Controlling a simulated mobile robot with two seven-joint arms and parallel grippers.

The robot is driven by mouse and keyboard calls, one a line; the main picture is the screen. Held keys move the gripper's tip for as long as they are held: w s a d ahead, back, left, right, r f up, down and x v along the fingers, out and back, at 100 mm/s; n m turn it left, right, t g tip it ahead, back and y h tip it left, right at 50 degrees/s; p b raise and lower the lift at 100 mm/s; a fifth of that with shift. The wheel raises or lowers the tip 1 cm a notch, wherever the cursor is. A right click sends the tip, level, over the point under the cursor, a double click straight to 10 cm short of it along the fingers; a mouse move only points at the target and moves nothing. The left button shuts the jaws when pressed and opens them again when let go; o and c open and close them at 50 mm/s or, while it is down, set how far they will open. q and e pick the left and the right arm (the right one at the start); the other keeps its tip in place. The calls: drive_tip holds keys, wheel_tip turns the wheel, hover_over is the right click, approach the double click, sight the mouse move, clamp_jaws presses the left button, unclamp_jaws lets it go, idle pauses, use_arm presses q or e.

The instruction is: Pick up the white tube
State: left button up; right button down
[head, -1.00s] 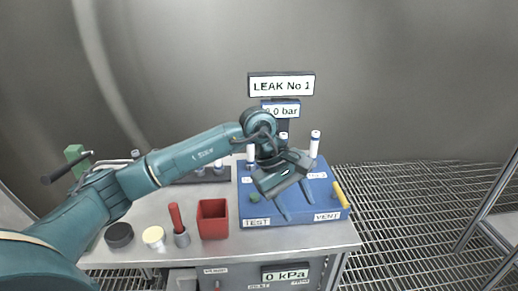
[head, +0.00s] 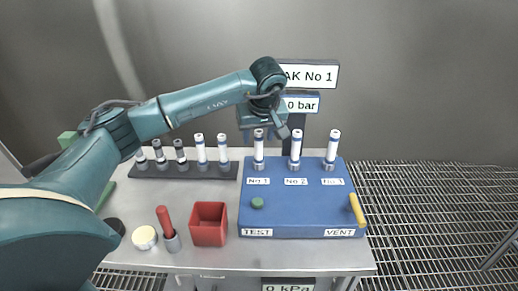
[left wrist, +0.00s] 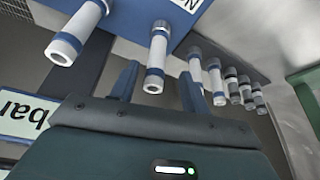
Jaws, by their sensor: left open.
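White tubes with blue bands stand upright in a row on the blue test block (head: 300,220): one at No 1 (head: 258,150), one at No 2 (head: 296,148) and one at No 3 (head: 332,150). Two more white tubes (head: 201,150) (head: 222,150) stand in the dark rack. My left gripper (head: 264,132) is open at the top of the No 1 tube. In the left wrist view the No 1 tube (left wrist: 155,62) shows between the two spread fingers (left wrist: 157,82), with gaps on both sides. I cannot tell its depth between them. The right gripper is out of view.
The dark rack (head: 168,171) also holds several grey-black tubes. A red box (head: 208,224), a red-handled tool (head: 164,220) and a cream round lid (head: 145,238) stand in front. A sign post rises behind the block. A yellow handle (head: 357,210) is at the block's right.

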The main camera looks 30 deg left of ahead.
sight(259, 146)
use_arm(q)
drive_tip(key=shift+d+x, duration=0.1)
drive_tip(key=shift+x, duration=1.25)
drive_tip(key=shift+d+x, duration=0.15)
drive_tip(key=shift+x, duration=1.15)
drive_tip(key=shift+w, duration=0.1)
drive_tip(key=shift+c, duration=0.6)
clamp_jaws()
